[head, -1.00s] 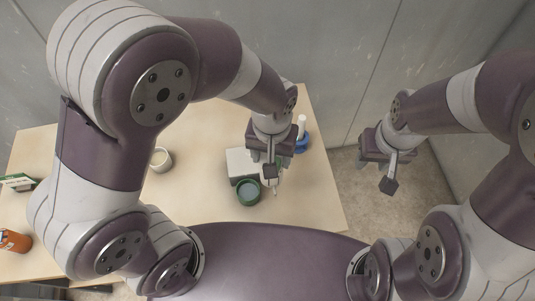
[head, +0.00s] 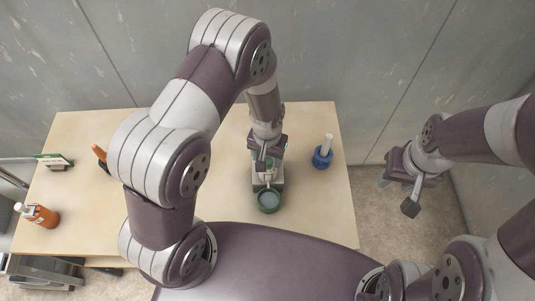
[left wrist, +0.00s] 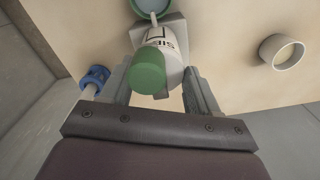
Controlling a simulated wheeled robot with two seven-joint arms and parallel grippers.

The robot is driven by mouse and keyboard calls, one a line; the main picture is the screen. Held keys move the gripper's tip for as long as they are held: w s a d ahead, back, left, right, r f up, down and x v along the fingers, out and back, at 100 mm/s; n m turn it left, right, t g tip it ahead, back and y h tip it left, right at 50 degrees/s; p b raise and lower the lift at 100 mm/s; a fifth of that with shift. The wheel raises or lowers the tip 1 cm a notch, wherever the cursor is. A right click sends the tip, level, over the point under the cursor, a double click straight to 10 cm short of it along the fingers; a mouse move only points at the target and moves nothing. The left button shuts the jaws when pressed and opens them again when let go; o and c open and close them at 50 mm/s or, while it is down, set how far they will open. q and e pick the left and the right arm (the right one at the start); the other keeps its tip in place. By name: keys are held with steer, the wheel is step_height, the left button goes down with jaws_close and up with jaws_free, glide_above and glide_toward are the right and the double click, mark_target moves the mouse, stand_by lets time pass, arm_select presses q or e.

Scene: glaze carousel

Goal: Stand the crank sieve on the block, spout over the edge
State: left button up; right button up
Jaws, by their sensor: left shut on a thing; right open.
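The crank sieve (left wrist: 152,68), a white cylinder with a green end cap and part of a printed label, sits between the fingers of my left gripper (left wrist: 155,82), which is shut on it. In the head view my left gripper (head: 267,162) hangs over the grey block (head: 261,187), behind the green bowl (head: 268,201). The block (left wrist: 178,30) shows behind the sieve in the left wrist view. A narrow part of the sieve points toward the bowl (left wrist: 150,5). I cannot tell whether the sieve touches the block. My right gripper (head: 402,180) is open and empty, off the table's right side.
A blue pot (head: 322,158) holding a white upright piece stands right of the block. A white cup (left wrist: 282,52) shows in the left wrist view. An orange bottle (head: 40,215), a green-and-white card (head: 54,160) and an orange-and-black item (head: 100,153) are at the left.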

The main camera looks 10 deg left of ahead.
arm_select(q)
steer(key=shift+f, duration=0.1)
steer(key=o, duration=1.5)
steer(key=shift+s, duration=0.1)
steer(key=shift+r, duration=0.35)
step_height(320, 180, up, 12)
steer(key=b, duration=0.3)
steer(key=shift+n+t, duration=0.6)
steer(key=shift+t, duration=0.1)
steer(key=s+a+r, duration=0.1)
steer(key=s+a, duration=0.1)
steer(key=s+a+r, duration=0.1)
steer(key=s+a, duration=0.2)
steer(key=s+a+r, duration=0.1)
steer(key=s+a, duration=0.1)
steer(key=s, duration=0.1)
steer(key=shift+s+a, duration=0.15)
steer(key=shift+s, duration=0.05)
